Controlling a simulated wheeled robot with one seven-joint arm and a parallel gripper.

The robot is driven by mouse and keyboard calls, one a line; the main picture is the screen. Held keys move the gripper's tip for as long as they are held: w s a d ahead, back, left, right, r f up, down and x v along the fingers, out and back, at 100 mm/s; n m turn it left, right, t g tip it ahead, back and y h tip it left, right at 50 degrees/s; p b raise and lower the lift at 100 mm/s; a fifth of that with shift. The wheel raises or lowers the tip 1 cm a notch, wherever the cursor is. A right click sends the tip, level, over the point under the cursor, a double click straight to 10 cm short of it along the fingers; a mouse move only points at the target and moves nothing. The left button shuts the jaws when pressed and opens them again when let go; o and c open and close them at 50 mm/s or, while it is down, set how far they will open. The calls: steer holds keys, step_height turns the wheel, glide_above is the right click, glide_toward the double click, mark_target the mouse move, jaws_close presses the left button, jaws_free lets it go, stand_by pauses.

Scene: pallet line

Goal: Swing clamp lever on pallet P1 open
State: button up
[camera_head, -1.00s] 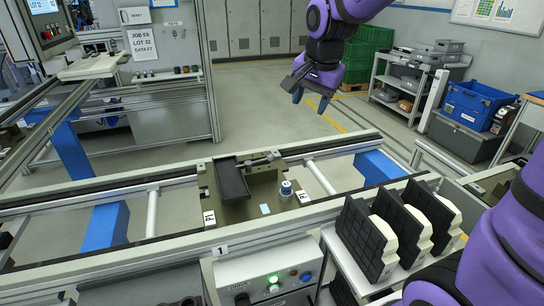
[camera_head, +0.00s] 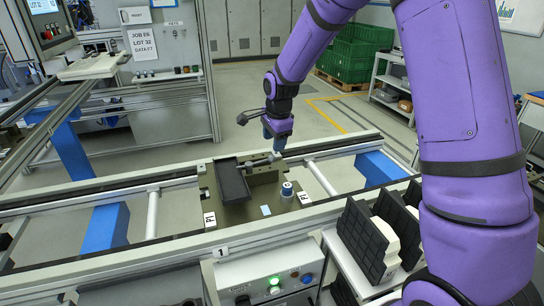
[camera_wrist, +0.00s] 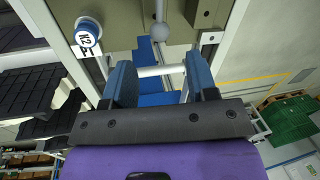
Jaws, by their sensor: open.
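In the wrist view the lever's grey ball knob (camera_wrist: 160,33) shows just beyond the fingertips. My gripper (camera_head: 276,140) is above the pallet's back edge, close to the knob. In the wrist view its two blue fingers (camera_wrist: 160,75) are apart with nothing between them. Whether a finger touches the lever cannot be told.
A blue-and-white cylinder (camera_head: 287,189) stands on the pallet's right; it also shows in the wrist view (camera_wrist: 87,33). Black-and-white parts (camera_head: 372,241) stand in a rack at the right front. A control box (camera_head: 268,285) with a lit green button is in front.

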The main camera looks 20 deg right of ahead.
mark_target(272, 156)
steer(key=f, duration=0.3)
steer(key=w+f, duration=0.1)
steer(key=f, duration=0.3)
steer(key=shift+w+a, duration=0.1)
steer(key=shift+w, duration=0.05)
jaws_close()
